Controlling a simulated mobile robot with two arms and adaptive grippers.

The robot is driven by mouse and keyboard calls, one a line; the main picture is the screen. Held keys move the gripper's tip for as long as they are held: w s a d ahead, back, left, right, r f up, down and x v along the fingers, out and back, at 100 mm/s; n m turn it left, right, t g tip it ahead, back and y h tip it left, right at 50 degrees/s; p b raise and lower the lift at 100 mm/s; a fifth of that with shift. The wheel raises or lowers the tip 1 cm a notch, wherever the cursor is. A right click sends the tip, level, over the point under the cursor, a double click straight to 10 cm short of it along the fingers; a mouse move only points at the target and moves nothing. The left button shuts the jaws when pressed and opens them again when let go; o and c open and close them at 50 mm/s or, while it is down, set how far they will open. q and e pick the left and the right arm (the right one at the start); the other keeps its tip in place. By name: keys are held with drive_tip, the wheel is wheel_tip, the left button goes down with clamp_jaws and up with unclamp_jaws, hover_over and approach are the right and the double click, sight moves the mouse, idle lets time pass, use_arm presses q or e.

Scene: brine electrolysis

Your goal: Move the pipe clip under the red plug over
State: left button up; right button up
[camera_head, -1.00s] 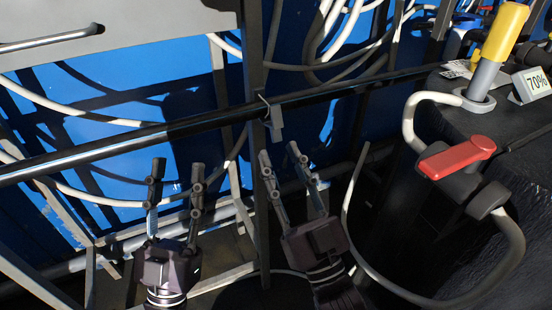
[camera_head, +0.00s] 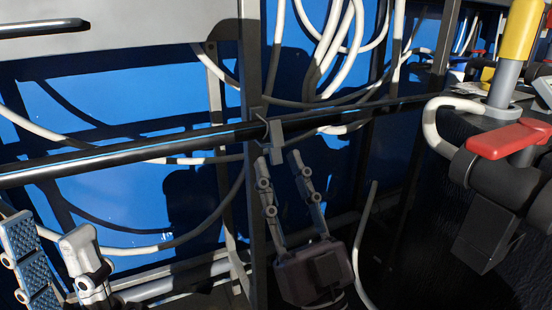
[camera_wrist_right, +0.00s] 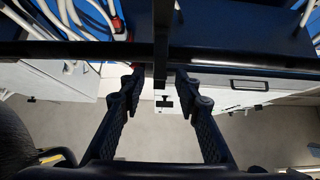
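A small grey pipe clip (camera_head: 276,132) sits on the long black pipe (camera_head: 130,156), beside a dark upright post. My right gripper (camera_head: 279,159) is open just below the clip, fingertips pointing up at it; I cannot tell whether they touch it. In the right wrist view the open fingers (camera_wrist_right: 158,86) flank a dark vertical piece, which may be the clip or the post. A red plug-like part (camera_wrist_right: 118,24) shows small there. A red lever (camera_head: 508,138) sits on a dark fitting at the right. My left gripper (camera_head: 47,240) is open and empty at the lower left.
Pale hoses (camera_head: 335,45) hang before the blue wall behind the pipe. A yellow-and-grey upright part (camera_head: 515,55) stands at the right, with a pale hose (camera_head: 434,125) beside it. Pale cabinets (camera_wrist_right: 245,88) stand beyond the right gripper.

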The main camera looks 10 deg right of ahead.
drive_tip(key=shift+x, duration=1.4)
clamp_jaws()
